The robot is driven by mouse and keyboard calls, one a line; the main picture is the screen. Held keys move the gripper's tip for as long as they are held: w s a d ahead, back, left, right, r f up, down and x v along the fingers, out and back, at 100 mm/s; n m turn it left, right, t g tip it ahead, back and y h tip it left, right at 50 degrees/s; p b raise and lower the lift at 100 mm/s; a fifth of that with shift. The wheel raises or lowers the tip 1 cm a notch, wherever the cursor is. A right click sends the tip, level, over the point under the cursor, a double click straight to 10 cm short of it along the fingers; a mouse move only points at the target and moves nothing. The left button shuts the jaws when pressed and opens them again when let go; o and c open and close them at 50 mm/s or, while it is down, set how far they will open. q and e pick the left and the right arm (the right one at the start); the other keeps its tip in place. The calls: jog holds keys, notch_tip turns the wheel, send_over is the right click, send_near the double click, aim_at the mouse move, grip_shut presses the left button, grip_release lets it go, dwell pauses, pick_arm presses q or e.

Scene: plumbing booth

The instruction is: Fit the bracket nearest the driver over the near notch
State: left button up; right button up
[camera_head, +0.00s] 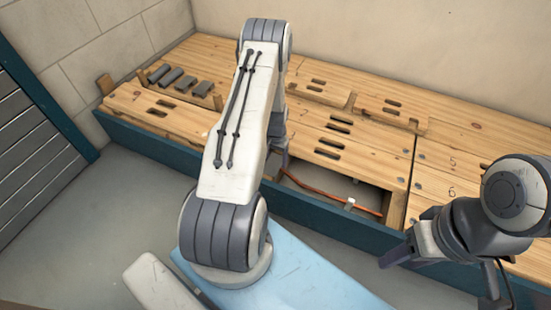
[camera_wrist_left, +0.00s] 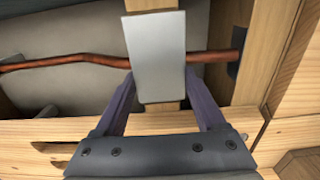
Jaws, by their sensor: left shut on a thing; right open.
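A flat grey bracket (camera_wrist_left: 155,55) is between the purple fingers of my left gripper (camera_wrist_left: 162,103) in the left wrist view. The gripper is shut on its lower end. The bracket lies across a copper pipe (camera_wrist_left: 90,62) and hides the pipe and the wooden joist (camera_wrist_left: 160,122) behind it, so the notch is not visible. I cannot tell whether the bracket touches the joist. In the head view, my left gripper (camera_head: 281,157) is partly hidden by its arm, at the left of the floor opening. My right gripper (camera_head: 443,277) is open and empty at the lower right. No driver is recognisable.
Several grey brackets (camera_head: 186,82) lie in a wooden rack at the back left. The copper pipe (camera_head: 320,191) crosses the opening, with a small light piece (camera_head: 349,204) on it. Slotted wooden panels (camera_head: 350,130) surround the opening. A blue edge (camera_head: 330,222) runs along the front.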

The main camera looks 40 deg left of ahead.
aim_at(276, 160)
pick_arm(q)
jog(key=o, duration=1.5)
notch_tip(276, 160, up, 9)
jog(key=p, duration=0.5)
jog(key=shift+r, duration=0.2)
jog(key=s+d+r+m+p, duration=0.1)
jog(key=d+r+m+p, duration=0.35)
jog(key=d+r, duration=1.9)
jog(key=s+d+r+m+p, duration=0.1)
jog(key=s+d+r+m, duration=0.1)
jog(key=s+d+r, duration=0.35)
jog(key=s+d+r+m+h, duration=0.1)
jog(key=s+d+r+m, duration=0.15)
jog(key=s, duration=0.65)
jog(key=s+d+r+m+p, duration=0.1)
jog(key=s+d+r, duration=0.2)
jog(key=s+r, duration=0.3)
jog(key=r+p, duration=1.2)
jog(key=s+r+p, duration=0.1)
jog(key=r+p, duration=1.1)
jog(key=p, duration=0.1)
jog(key=r+p, duration=1.2)
jog(key=r, duration=0.1)
jog(key=shift+s+a+p, duration=0.1)
jog(key=shift+s+p, duration=0.25)
jog(key=shift+s, duration=0.05)
